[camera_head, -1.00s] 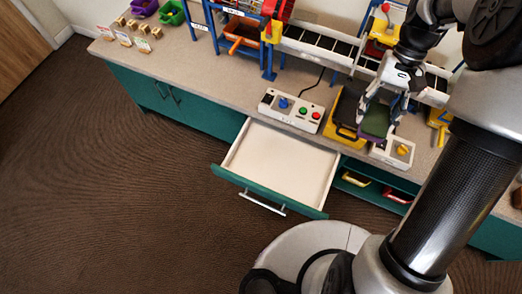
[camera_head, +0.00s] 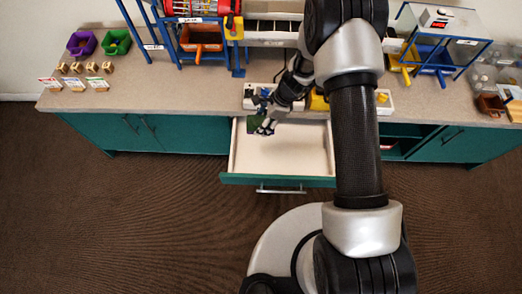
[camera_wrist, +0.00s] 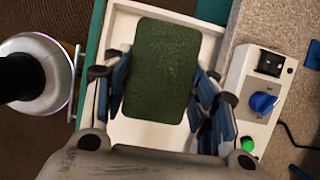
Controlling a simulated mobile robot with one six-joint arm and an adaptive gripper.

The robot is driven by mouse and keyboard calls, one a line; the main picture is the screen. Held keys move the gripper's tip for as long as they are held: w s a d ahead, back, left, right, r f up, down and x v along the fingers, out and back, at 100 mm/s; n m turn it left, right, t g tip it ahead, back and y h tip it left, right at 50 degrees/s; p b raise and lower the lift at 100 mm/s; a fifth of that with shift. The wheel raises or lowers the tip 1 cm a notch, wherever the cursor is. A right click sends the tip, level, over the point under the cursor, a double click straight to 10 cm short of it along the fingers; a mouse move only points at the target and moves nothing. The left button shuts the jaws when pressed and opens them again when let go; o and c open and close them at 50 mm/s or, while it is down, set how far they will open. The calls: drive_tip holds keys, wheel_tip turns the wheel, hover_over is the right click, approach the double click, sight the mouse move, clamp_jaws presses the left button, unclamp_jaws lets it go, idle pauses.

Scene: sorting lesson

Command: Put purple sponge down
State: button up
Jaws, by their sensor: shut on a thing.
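A flat sponge (camera_head: 253,124) shows a dark green face in both views; no purple shows on it now. My gripper (camera_head: 263,125) is shut on it, one finger pad at each long side, as the wrist view shows. The wrist view shows the sponge (camera_wrist: 166,60) over the white inside of an open drawer (camera_wrist: 208,42). In the head view the sponge is at the back left of the drawer (camera_head: 280,158), near the counter edge. The gap between sponge and drawer floor cannot be judged.
The open drawer looks empty. A control box with a blue knob (camera_wrist: 263,102) and a green button stands on the counter (camera_head: 120,92) beside the gripper. A purple bin (camera_head: 82,43) and a green bin (camera_head: 116,41) stand at the far left.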

sight(259, 151)
wheel_tip(259, 151, down, 20)
drive_tip(key=b, duration=0.6)
drive_tip(key=shift+f, duration=0.1)
drive_tip(key=shift+f+b, duration=0.3)
drive_tip(key=shift+b, duration=0.15)
drive_tip(key=o, duration=0.9)
drive_tip(key=shift+o, duration=0.2)
drive_tip(key=shift+r, duration=0.1)
